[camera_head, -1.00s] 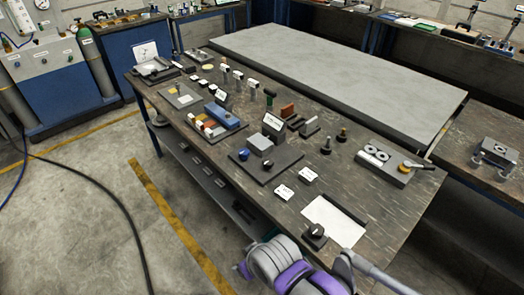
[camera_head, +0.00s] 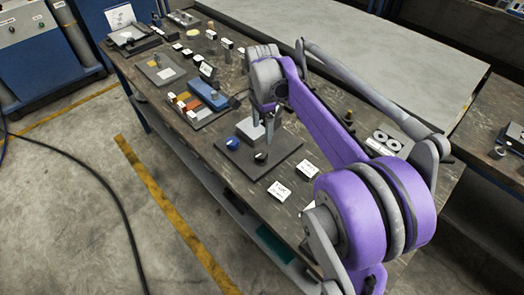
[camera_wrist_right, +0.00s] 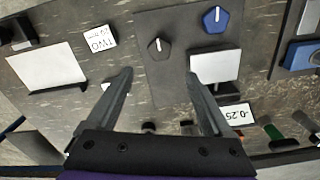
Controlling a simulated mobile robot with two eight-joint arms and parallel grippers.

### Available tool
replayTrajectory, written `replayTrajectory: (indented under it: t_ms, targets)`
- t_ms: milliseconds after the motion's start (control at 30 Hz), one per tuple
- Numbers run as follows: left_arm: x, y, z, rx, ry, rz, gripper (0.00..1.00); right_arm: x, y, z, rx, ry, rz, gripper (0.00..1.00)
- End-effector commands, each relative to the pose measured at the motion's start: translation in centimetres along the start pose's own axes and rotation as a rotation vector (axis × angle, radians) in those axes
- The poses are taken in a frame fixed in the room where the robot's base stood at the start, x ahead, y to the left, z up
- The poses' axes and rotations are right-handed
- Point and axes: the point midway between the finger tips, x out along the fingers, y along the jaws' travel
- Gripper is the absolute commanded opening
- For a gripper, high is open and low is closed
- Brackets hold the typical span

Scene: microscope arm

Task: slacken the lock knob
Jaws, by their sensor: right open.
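A dark plate (camera_head: 285,150) on the workbench carries a blue knob (camera_head: 233,143), a black knob (camera_head: 260,157) with a white pointer line, and a pale block. I cannot tell which knob is the lock knob. My right gripper (camera_head: 262,126) is open and empty above this plate, pointing down. In the right wrist view, the black knob (camera_wrist_right: 159,47) shows beyond the gap between my fingertips (camera_wrist_right: 159,74). The blue knob (camera_wrist_right: 216,18) lies farther up and right, and the pale block (camera_wrist_right: 215,66) lies beside the right finger. My left gripper is not in view.
Two white cards (camera_head: 279,191) lie on the bench near the plate. A blue block (camera_head: 209,94) and coloured pieces sit on a tray to the left. In the wrist view, an upside-down sign (camera_wrist_right: 238,114) reads -0.25, and another black knob (camera_wrist_right: 17,35) stands at the far left.

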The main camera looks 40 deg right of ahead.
Motion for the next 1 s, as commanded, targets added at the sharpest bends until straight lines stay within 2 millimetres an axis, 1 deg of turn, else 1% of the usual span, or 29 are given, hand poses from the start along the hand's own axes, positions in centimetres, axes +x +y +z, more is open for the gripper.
replayTrajectory:
  t_ms: [167,400,500,600,767,1000]
  targets:
    - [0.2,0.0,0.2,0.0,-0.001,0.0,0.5,2.4,0.0,0.0,0.005,0.0,0.001,0.85]
    - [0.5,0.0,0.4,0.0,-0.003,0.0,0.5,7.0,0.0,0.0,0.002,0.0,0.0,0.85]
    - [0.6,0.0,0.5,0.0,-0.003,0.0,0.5,8.5,0.0,0.0,0.002,0.0,0.0,0.85]
    - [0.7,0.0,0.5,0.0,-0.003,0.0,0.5,9.7,0.0,0.0,0.002,0.0,0.0,0.85]
    - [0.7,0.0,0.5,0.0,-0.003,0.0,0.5,10.5,0.0,0.0,0.001,0.0,0.0,0.85]
    - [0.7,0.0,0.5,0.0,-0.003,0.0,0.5,10.5,0.0,0.0,0.001,0.0,0.0,0.85]
